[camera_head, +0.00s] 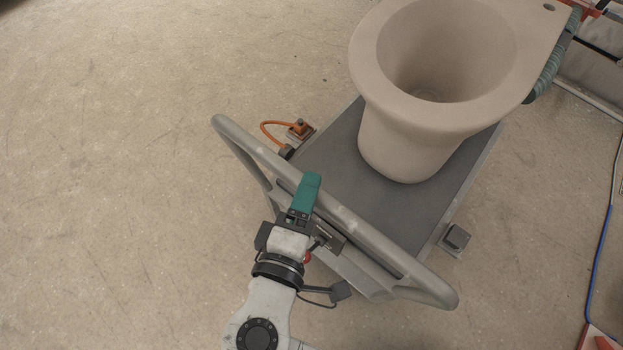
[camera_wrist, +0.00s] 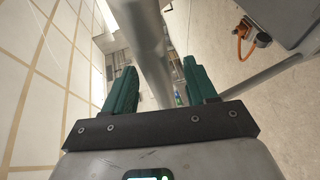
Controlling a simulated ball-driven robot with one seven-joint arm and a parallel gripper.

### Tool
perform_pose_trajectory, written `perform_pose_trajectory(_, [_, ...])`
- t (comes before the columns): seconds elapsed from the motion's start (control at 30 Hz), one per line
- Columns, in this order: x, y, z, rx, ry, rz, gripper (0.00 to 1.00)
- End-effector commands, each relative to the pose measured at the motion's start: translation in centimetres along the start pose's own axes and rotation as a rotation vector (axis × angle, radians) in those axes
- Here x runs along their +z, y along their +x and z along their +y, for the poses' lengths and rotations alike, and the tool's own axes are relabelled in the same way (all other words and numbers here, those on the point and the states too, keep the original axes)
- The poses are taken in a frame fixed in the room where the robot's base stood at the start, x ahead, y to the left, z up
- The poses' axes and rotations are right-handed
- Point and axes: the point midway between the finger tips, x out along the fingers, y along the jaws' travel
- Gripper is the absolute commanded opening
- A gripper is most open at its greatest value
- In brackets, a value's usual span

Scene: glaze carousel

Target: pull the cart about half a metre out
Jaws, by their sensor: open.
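The cart (camera_head: 340,170) is a low dark grey platform with a pale grey tubular push handle (camera_head: 374,240) along its near side. A beige toilet bowl (camera_head: 405,130) stands on the platform. My gripper (camera_head: 308,188) is at the handle, left of the bar's middle, with its green fingers across it. In the wrist view, my gripper (camera_wrist: 155,85) is open and the handle bar (camera_wrist: 143,35) runs between its two green fingers. Whether either finger touches the bar, I cannot tell.
An orange cable and fitting (camera_head: 299,130) sit at the cart's left edge, and a dark block (camera_head: 456,237) at its right. A blue hose (camera_head: 602,250) lies on the floor at the far right. Bare concrete floor is clear to the left.

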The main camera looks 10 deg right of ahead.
Motion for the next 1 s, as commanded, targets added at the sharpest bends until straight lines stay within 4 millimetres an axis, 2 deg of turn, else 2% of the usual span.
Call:
perform_pose_trajectory(0.2, [-0.1,-4.2,-0.1,0.000,0.000,0.005,0.57])
perform_pose_trajectory(0.4, [-0.1,-6.5,0.0,0.000,0.000,0.003,0.57])
perform_pose_trajectory(0.57, [-0.1,-7.1,0.0,0.000,0.000,0.001,0.57])
perform_pose_trajectory(1.0, [-0.1,-7.0,0.0,0.000,0.000,0.001,0.57])
